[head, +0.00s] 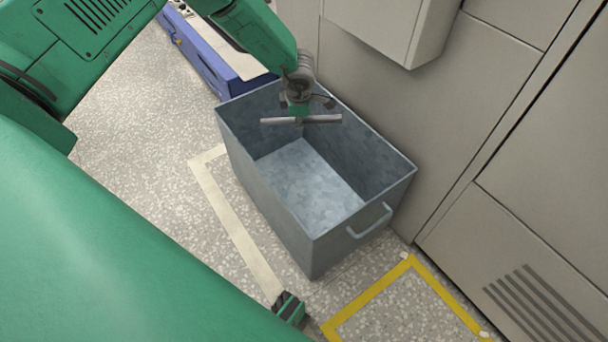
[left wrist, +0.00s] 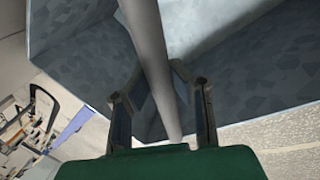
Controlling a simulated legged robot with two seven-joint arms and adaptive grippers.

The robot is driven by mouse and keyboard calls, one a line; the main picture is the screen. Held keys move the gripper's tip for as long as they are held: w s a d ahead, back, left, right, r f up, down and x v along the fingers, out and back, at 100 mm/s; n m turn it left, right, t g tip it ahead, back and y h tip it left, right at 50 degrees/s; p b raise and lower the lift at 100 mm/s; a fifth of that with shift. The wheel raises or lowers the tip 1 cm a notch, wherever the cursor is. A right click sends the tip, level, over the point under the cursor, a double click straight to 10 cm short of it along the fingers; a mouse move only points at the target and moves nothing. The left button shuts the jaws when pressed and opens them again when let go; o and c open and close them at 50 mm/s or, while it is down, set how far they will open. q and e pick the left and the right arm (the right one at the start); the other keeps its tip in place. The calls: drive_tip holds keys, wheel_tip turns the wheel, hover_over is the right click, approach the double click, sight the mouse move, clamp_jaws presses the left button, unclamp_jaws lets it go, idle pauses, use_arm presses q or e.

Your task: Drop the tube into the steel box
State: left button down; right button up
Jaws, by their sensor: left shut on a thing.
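The tube (head: 325,119) is a thin grey rod. My left gripper (head: 299,112) is shut on it near its middle and holds it roughly level over the far part of the steel box. In the left wrist view, the tube (left wrist: 148,40) passes between the two dark fingers of the gripper (left wrist: 157,88). The steel box (head: 270,205) is an open, grey-blue metal bin on the floor, with a bar handle on its near right end. Its bare bottom shows in the head view. Its mottled walls (left wrist: 85,55) show beyond the tube in the left wrist view. My right gripper is not seen.
Grey cabinets (head: 490,110) stand close along the box's right side, with a light wall-mounted case (head: 400,25) above. A blue unit (head: 205,55) is behind the box. Yellow floor tape (head: 365,297) lies in front. Speckled floor is clear to the left.

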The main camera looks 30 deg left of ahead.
use_arm(q)
drive_tip(key=c, duration=1.4)
unclamp_jaws()
drive_tip(key=v, duration=1.2)
drive_tip(key=shift+a, duration=0.1)
drive_tip(key=shift+f, duration=0.1)
